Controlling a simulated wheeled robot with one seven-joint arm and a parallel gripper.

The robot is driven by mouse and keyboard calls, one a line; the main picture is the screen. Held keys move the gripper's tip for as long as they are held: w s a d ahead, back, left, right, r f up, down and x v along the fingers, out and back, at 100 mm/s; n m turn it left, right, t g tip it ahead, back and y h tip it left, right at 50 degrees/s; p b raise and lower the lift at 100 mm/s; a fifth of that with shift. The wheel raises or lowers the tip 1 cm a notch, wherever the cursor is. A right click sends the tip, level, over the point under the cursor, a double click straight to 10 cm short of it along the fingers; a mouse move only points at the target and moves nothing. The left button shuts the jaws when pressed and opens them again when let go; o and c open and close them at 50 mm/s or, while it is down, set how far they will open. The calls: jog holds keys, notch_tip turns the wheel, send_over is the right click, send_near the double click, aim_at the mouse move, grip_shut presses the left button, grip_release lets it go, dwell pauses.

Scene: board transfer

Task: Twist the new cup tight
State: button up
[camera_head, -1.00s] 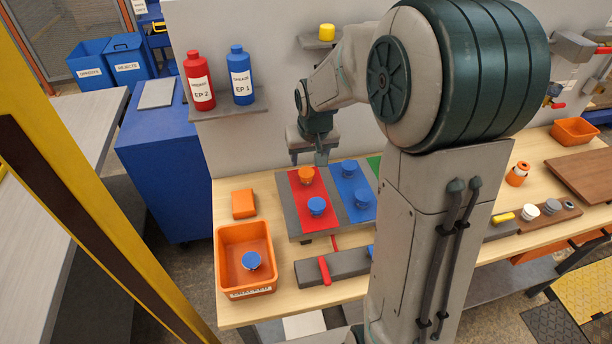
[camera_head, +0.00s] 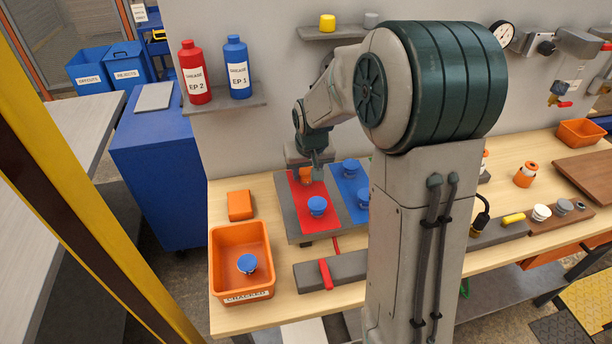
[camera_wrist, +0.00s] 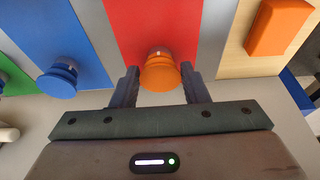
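An orange cup (camera_wrist: 160,72) stands on the red strip (camera_wrist: 125,25) of the grey board; in the head view it (camera_head: 306,174) is partly hidden by my gripper. My gripper (camera_wrist: 160,82) is over it, with one finger on each side. Both fingers appear to meet the cup's sides, so the gripper looks shut on it. A blue cup (camera_head: 317,206) stands nearer on the same red strip. Another blue cup (camera_head: 351,167) stands on the blue strip; a blue cup (camera_wrist: 58,80) shows left of my gripper in the wrist view.
An orange bin (camera_head: 222,268) holding a blue cup (camera_head: 247,264) stands at the front left. An orange block (camera_head: 240,205) lies behind it. A grey block with a red handle (camera_head: 326,274) lies before the board. Grease bottles stand on the wall shelf (camera_head: 250,103).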

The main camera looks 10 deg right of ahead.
jog(key=c, duration=0.3)
jog(key=shift+c, duration=0.6)
jog(key=shift+f+m+b, duration=0.1)
jog(key=shift+m+b, duration=0.3)
jog(key=shift+b, duration=0.05)
jog(key=shift+a+m+h+b, duration=0.15)
jog(key=shift+m+h+b, duration=0.35)
jog(key=shift+m+b, duration=0.75)
jog(key=shift+m, duration=0.55)
